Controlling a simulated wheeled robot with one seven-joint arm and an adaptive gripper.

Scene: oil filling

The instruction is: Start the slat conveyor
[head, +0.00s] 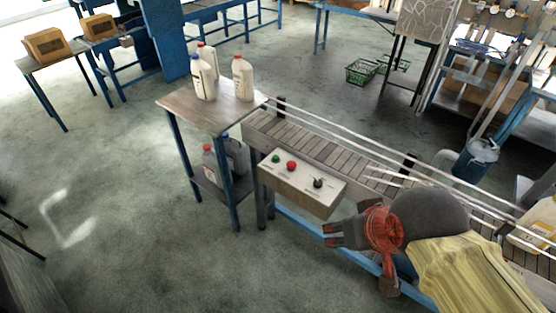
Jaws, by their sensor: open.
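The slat conveyor (300,143) runs from the small table toward the lower right, with pale guide rails along it. A beige control box (300,180) is fixed to its near side. On its top face are a green button (276,159), a red button (291,166) and a black knob (318,183). My gripper (328,236) is open and empty, pointing left, below and to the right of the box in the picture. It appears apart from the box. My arm hides part of the conveyor at the lower right.
A small table (180,103) at the conveyor's left end holds several white jugs (243,78), with darker jugs (210,163) on its lower shelf. A blue canister (478,158) stands beyond the conveyor. Green baskets (362,71) lie on the floor behind. The floor at left is clear.

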